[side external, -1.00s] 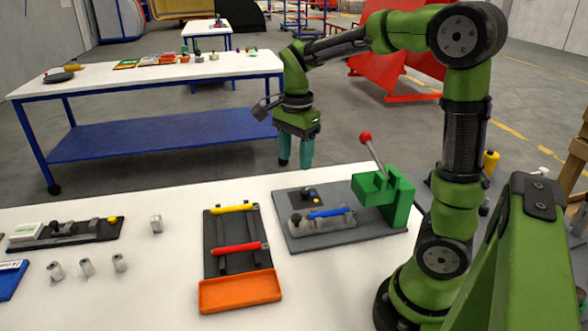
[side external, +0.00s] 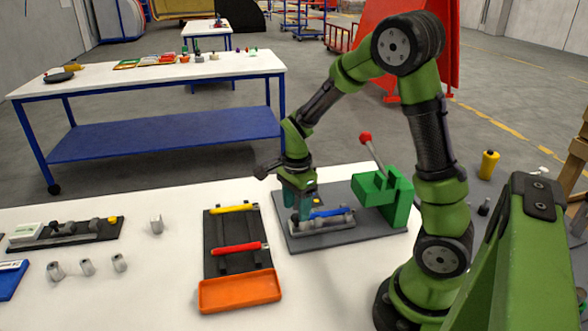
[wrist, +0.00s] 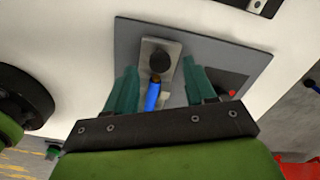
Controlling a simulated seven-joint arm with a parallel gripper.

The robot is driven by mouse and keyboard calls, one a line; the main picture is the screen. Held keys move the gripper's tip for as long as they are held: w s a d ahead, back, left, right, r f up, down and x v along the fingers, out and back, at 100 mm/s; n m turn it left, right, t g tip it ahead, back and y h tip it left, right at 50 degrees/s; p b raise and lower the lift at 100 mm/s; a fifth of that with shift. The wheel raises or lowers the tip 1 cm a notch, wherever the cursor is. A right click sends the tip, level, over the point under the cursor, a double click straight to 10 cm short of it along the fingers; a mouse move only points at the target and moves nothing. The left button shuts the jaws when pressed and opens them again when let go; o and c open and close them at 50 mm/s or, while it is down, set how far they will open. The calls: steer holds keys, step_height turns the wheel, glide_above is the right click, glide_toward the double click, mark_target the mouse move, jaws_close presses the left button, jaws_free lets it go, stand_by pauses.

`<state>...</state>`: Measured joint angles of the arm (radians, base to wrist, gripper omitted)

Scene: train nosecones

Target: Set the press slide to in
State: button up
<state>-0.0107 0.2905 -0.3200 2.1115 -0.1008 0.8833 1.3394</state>
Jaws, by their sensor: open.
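The press slide (side external: 322,224) is a light grey piece with a blue bar (side external: 330,212) on it. It lies on the grey base plate (side external: 295,240), to the left of the green press (side external: 385,200). In the wrist view the slide shows a round black knob (wrist: 160,60), with the blue bar (wrist: 152,97) below it. My gripper (side external: 304,208) points down over the slide's left part and hides some of it. In the wrist view my gripper (wrist: 160,82) is open, with its teal fingers on either side of the slide. I cannot tell whether they touch it.
The press has a lever with a red ball (side external: 365,138) rising above the plate. To the left is a dark rack with a yellow-handled tool (side external: 233,209), a red-handled tool (side external: 238,248) and an orange tray (side external: 240,291). Small grey cylinders (side external: 87,267) stand farther left.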

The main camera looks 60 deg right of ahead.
steer(key=shift+f, duration=1.15)
jaws_close()
